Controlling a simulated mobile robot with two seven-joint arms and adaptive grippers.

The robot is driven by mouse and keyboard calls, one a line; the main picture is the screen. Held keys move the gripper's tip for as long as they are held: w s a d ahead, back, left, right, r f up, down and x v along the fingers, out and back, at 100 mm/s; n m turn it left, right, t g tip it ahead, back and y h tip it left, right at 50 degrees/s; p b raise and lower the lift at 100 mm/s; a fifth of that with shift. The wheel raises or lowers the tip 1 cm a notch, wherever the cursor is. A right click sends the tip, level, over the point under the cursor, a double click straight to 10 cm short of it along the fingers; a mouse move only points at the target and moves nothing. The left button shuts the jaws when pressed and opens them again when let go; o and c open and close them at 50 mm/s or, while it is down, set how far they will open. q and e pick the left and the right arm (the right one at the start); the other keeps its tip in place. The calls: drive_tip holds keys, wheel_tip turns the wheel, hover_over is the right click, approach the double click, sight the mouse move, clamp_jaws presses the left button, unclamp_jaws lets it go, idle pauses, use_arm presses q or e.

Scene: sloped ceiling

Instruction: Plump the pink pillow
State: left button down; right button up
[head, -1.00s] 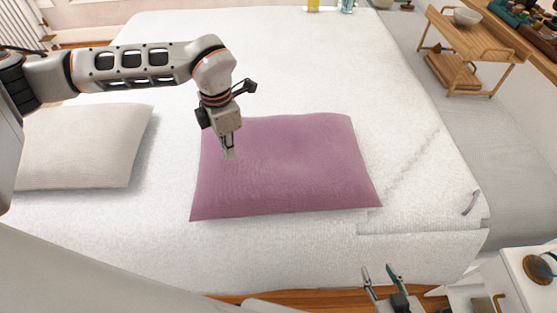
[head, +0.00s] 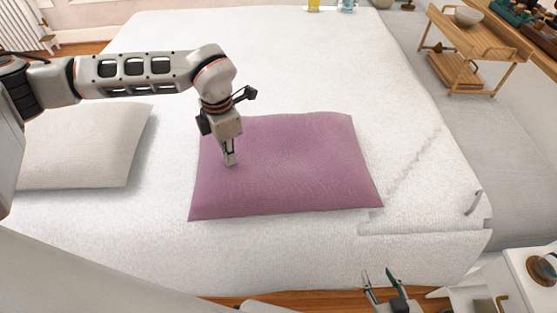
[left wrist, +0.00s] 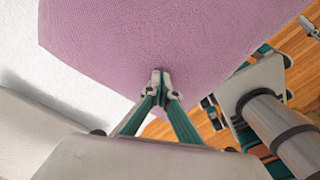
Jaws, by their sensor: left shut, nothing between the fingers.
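The pink pillow (head: 300,165) lies flat on the white bed, slightly puffed in its middle, and its surface also fills the top of the left wrist view (left wrist: 150,35). My left gripper (head: 231,162) points down at the left part of the pillow. Its fingers are shut together with nothing between them. In the left wrist view its fingertips (left wrist: 161,73) meet against the pillow's surface and seem to touch it. My right gripper (head: 379,277) is low at the front, off the bed's near edge, with its two fingers apart and empty.
A white pillow (head: 75,150) lies on the bed at the left, under my left arm. The white bed (head: 270,55) is clear behind the pink pillow. A wooden side table (head: 462,40) with a bowl (head: 467,16) stands at the far right. A white cabinet (head: 520,285) is at the lower right.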

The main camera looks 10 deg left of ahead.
use_arm(q)
drive_tip(key=shift+f, duration=0.25)
drive_tip(key=shift+r, duration=0.15)
drive_tip(key=shift+r+p, duration=1.05)
drive_tip(key=shift+r, duration=0.3)
drive_tip(key=shift+f, duration=0.3)
drive_tip(key=shift+f+b, duration=0.35)
drive_tip(key=shift+f+b, duration=0.35)
drive_tip(key=shift+f, duration=0.45)
drive_tip(key=shift+r, duration=0.1)
drive_tip(key=shift+r+p, duration=0.95)
drive_tip(key=shift+r, duration=0.3)
